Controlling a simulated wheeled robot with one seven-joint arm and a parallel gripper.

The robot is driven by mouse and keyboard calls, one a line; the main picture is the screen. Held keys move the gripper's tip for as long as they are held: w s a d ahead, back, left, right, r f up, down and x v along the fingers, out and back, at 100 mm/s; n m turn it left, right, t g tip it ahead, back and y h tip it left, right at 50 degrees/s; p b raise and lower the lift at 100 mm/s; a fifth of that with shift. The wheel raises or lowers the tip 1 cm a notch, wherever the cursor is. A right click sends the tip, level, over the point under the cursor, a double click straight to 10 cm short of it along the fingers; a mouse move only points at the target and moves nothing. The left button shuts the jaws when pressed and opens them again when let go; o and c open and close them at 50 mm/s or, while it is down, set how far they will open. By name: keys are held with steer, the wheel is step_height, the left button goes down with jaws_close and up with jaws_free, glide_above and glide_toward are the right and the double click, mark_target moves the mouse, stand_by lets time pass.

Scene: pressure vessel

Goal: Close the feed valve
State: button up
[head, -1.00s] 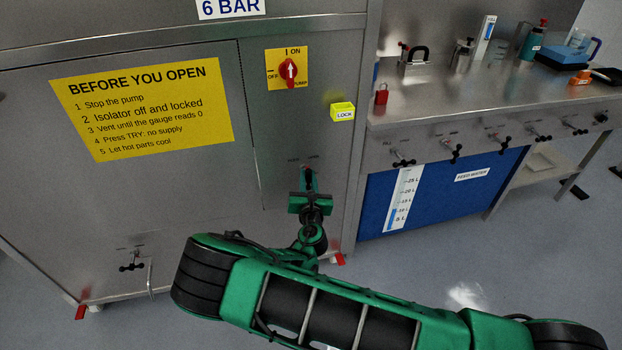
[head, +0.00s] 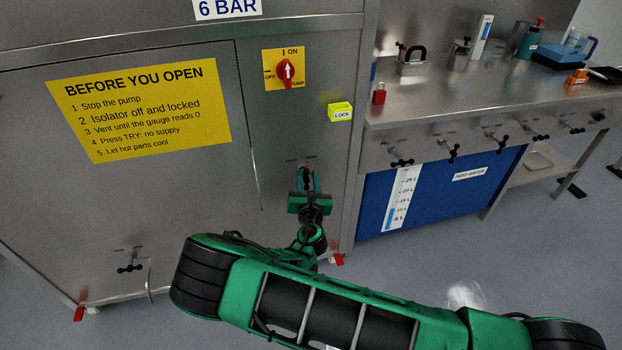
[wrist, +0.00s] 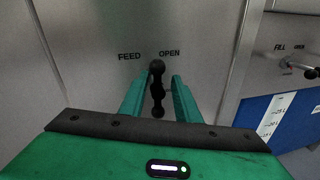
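The feed valve (wrist: 157,88) is a black handle with several round knobs in a near-vertical line on the steel panel. In the wrist view, the printed words FEED and OPEN stand to its upper left and upper right. My gripper (wrist: 159,80) is open, with one green finger on each side of the handle and a visible gap on both sides. In the head view, my gripper (head: 309,186) is in front of the panel and hides most of the valve. I cannot tell how deep the handle sits between the fingers.
Another black valve (head: 129,268) is low on the left. A bench (head: 470,95) with several black taps stands at right, over a blue feed-water tank (head: 440,205).

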steer(key=s, duration=1)
steer(key=shift+s+d+r, duration=0.15)
steer(key=shift+s+d, duration=0.15)
steer(key=shift+d, duration=0.15)
